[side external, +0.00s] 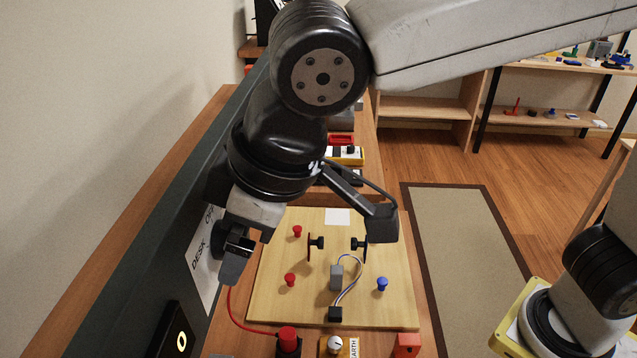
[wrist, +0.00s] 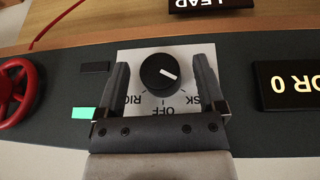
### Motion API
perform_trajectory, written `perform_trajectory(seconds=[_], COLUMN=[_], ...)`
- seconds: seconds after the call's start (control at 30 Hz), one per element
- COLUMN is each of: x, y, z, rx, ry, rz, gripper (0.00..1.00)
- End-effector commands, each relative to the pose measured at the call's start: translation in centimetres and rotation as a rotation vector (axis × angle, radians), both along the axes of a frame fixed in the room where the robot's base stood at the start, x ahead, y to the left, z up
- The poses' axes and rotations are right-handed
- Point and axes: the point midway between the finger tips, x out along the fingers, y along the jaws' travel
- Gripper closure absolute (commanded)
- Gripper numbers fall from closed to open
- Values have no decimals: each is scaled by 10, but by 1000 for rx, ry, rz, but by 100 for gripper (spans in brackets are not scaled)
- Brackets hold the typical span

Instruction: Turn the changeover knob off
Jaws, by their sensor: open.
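The changeover knob (wrist: 158,82) is round and black with a white pointer line, on a white plate (wrist: 130,60). In the wrist view the plate's words appear upside down: RIG at left, OFF at bottom centre, and a partly hidden word ending in SK at right. The pointer aims right and slightly down, towards the DESK side. My gripper (wrist: 160,62) is open, with one finger on each side of the knob and a visible gap to each. In the side view my gripper (side external: 235,262) is at the dark upright panel, beside the DESK and OFF lettering.
A red handwheel (wrist: 18,92) and a green lit block (wrist: 85,113) are left of the plate in the wrist view. A black display (wrist: 288,84) is to its right. In the side view, a wooden board (side external: 325,265) with pegs and cables lies beside the panel, with a red cable (side external: 240,318) nearby.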

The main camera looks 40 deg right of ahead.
Motion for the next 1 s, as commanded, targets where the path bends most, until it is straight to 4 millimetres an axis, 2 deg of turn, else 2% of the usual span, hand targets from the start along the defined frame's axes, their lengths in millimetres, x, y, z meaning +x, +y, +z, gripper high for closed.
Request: perform_trajectory(seconds=[0.1,0.27,0.3,0.37,0.4,1.0], x=[0,0,0,0,0,2], y=[0,0,0,0,0,-2], z=[0,0,0,0,0,1], rx=[0,0,0,0,0,78], ry=[0,0,0,0,0,76], rz=[0,0,0,0,0,-4], gripper=[12,63,75,94,100,100])
